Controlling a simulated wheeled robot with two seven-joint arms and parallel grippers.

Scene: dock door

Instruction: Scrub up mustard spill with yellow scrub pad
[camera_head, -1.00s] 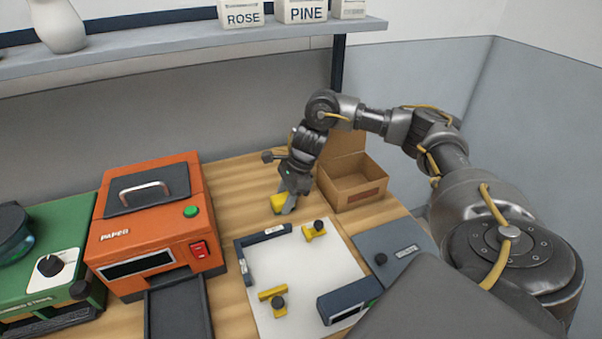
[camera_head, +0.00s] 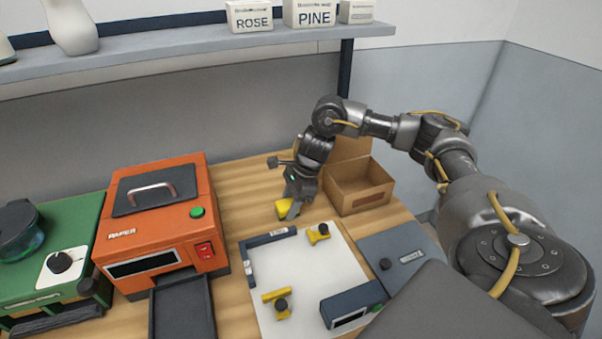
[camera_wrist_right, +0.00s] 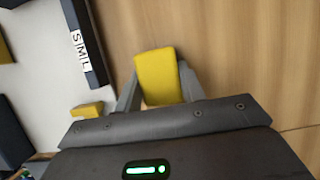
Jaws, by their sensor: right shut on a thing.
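My right gripper (camera_head: 296,205) is over the wooden tabletop, between the orange machine and the open cardboard box. It is shut on the yellow scrub pad (camera_head: 283,209). In the right wrist view the pad (camera_wrist_right: 158,76) sits between the two fingers, against the bare wood. I cannot tell whether the pad touches the table. No mustard spill can be made out in either view; part of the wood is hidden by the gripper and pad. My left gripper is not in view.
The orange machine (camera_head: 150,222) stands left, with a dark tray (camera_head: 182,312) in front. A white board (camera_head: 335,268) with dark and yellow fixtures lies in front of my gripper. The cardboard box (camera_head: 360,190) stands right. A shelf (camera_head: 180,49) runs above.

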